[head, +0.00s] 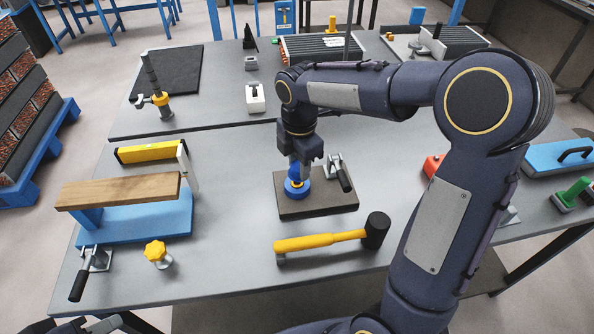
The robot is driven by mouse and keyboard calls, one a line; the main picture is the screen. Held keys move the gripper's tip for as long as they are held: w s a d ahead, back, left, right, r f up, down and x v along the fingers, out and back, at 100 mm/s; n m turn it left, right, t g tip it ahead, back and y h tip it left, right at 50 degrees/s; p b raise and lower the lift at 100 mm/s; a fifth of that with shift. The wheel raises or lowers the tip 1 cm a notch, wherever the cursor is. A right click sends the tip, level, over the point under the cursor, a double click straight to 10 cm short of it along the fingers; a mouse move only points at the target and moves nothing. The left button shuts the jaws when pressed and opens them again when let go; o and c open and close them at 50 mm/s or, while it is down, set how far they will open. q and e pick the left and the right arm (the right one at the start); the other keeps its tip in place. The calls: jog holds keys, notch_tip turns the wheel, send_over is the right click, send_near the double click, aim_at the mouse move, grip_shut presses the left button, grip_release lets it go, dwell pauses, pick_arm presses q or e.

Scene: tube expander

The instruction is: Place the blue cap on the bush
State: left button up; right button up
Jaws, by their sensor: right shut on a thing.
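My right gripper (301,172) points down over the dark square plate (318,205) in the middle of the front table. It is shut on the blue cap (293,171), which shows partly behind the fingers. Directly below is a round blue piece (297,194) on the plate, which seems to be the bush. The fingers hide where cap and bush meet, so I cannot tell whether they touch. Part of my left gripper (88,326) shows at the bottom left edge; its fingers are cut off.
A toggle clamp (338,172) stands at the plate's right side. A yellow-handled mallet (320,241) lies in front. On the left are a wooden board (120,191) on a blue stand, a yellow level (150,152) and a yellow knob (156,252). A red object (433,165) lies right, behind my arm.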

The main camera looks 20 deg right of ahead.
aim_at(297, 183)
jog(key=shift+w+f, duration=0.2)
jog(key=shift+f, duration=0.05)
jog(key=shift+w+f, duration=0.2)
jog(key=shift+f, duration=0.8)
jog(key=shift+w+f, duration=0.15)
jog(key=shift+f, duration=0.8)
jog(key=shift+f, duration=0.1)
jog(key=o, duration=0.9)
jog(key=shift+o, duration=0.2)
